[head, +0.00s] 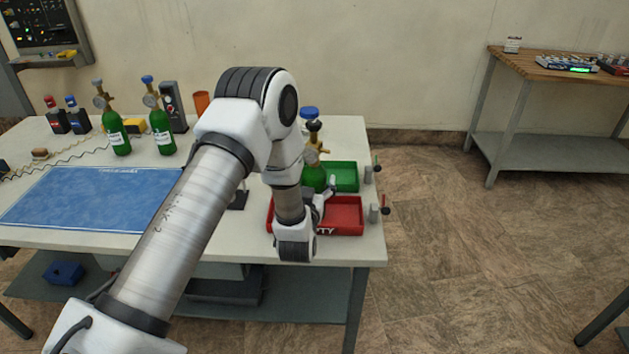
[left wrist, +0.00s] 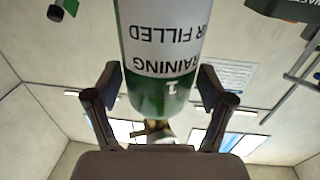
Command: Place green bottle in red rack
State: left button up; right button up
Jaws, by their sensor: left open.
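A green bottle (head: 313,178) with a brass regulator and blue top stands upright at the red rack (head: 347,217), partly hidden by my left arm. I cannot tell whether its base rests on the rack floor. My left gripper (head: 322,203) is low over the red rack beside the bottle, mostly hidden by its own wrist. In the left wrist view the open fingers (left wrist: 158,88) stand on either side of the green bottle with its white label (left wrist: 160,45). Two other green bottles (head: 117,133) (head: 162,132) stand at the back of the table. My right gripper is not in view.
A green tray (head: 343,177) lies behind the red rack. A blue mat (head: 88,198) covers the table's left side. Small red and blue-capped bottles (head: 54,116) and a dark device (head: 173,106) stand at the back.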

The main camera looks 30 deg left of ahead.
pick_arm(q)
jog(key=shift+s+r, duration=0.1)
jog(key=shift+s+d+f, duration=0.2)
jog(key=shift+s+f, duration=0.05)
jog(key=shift+s, duration=0.05)
jog(key=b+v, duration=0.2)
jog(key=v, duration=0.9)
jog(key=shift+r+b, duration=0.25)
jog(key=shift+b, duration=0.15)
dwell(0.4)
